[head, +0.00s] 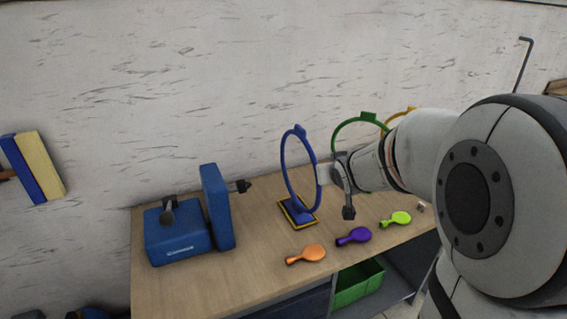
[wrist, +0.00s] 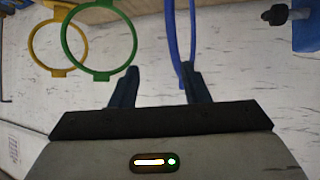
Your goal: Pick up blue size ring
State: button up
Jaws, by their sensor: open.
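The blue size ring (head: 284,165) stands upright on a yellow-edged blue base (head: 298,212) on the workbench. My gripper (head: 336,184) is open, just right of the ring in the head view. In the wrist view the blue ring (wrist: 172,35) shows nearly edge-on, its band reaching the inner side of the right finger of my gripper (wrist: 157,78). I cannot tell whether finger and ring touch. Nothing is held.
A green ring (head: 354,118) and a yellow ring (head: 405,112) stand farther right, partly behind my arm. A blue pump (head: 180,232) stands left on the workbench (head: 240,280). A green bin (head: 357,286) sits below.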

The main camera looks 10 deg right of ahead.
aim_at(305, 131)
jog(key=w+n+t+y, duration=0.1)
jog(key=w, duration=0.3)
jog(key=w+a+t+y, duration=0.1)
jog(key=w+t+y, duration=0.1)
jog(key=w, duration=0.2)
jog(key=w+r+n+t+y+p, duration=0.1)
jog(key=w+t+y, duration=0.1)
jog(key=w, duration=0.2)
jog(key=shift+w+a+n, duration=0.2)
jog(key=shift+w+n, duration=0.1)
jog(key=shift+w, duration=0.1)
jog(key=shift+w+a+r+t+y, duration=0.15)
jog(key=shift+w+a+t+y, duration=0.15)
jog(key=shift+w+t+y, duration=0.3)
jog(key=p+x, duration=0.3)
jog(key=x, duration=0.4)
jog(key=shift+w+a, duration=0.1)
jog(key=shift+a, duration=0.05)
jog(key=shift+c, duration=0.3)
grip_shut()
